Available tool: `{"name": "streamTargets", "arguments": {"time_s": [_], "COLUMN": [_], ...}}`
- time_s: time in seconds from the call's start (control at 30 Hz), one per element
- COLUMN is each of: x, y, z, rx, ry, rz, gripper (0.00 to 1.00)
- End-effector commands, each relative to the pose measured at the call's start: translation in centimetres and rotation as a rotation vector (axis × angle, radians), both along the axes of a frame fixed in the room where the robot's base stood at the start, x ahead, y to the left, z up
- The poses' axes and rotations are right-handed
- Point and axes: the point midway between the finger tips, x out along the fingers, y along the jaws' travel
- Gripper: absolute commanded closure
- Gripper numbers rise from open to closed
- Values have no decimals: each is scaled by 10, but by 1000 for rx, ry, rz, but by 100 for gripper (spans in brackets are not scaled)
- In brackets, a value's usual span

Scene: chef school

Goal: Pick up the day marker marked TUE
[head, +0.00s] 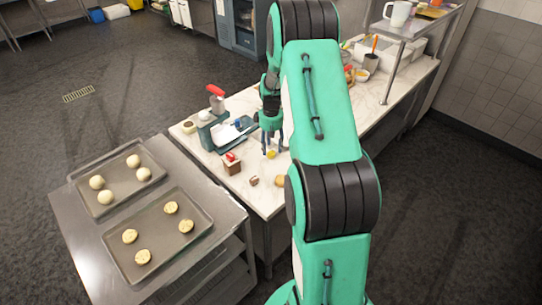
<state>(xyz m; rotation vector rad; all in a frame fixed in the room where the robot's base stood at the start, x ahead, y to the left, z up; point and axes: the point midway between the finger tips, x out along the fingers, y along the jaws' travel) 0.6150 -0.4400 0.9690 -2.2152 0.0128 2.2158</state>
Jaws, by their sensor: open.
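My gripper (272,149) is open and points down over the marble-topped counter, with its fingers just above or around a small yellow object (271,155). I cannot tell whether they touch it. A small brown block (253,181) and a tan, rounded piece (280,181) lie nearer the counter's front edge. No lettering is readable on any of these, so I cannot tell which, if any, is the day marker marked TUE. My arm hides part of the counter to the right.
A brown box with a red top (232,166) and a teal device with a pale tray (212,132) stand left of my gripper. A steel cart with two baking trays (105,205) (210,222) is at the front left. A raised shelf (419,25) stands over the counter's far end.

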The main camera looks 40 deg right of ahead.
Motion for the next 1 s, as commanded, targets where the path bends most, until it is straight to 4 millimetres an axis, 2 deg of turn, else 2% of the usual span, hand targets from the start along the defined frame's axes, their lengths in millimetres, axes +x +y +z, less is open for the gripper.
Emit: {"name": "streamTargets", "arguments": {"time_s": [0.1, 0.23, 0.8, 0.87, 1.0], "x": [0, 0, 0, 0, 0], "y": [0, 0, 0, 0, 0], "z": [-15, -23, -24, -24, -24], "rx": [1, 0, 0, 0, 0], "ry": [1, 0, 0, 0, 0], "rz": [0, 0, 0, 0, 0], "gripper": [50, 50, 50, 58, 86]}}
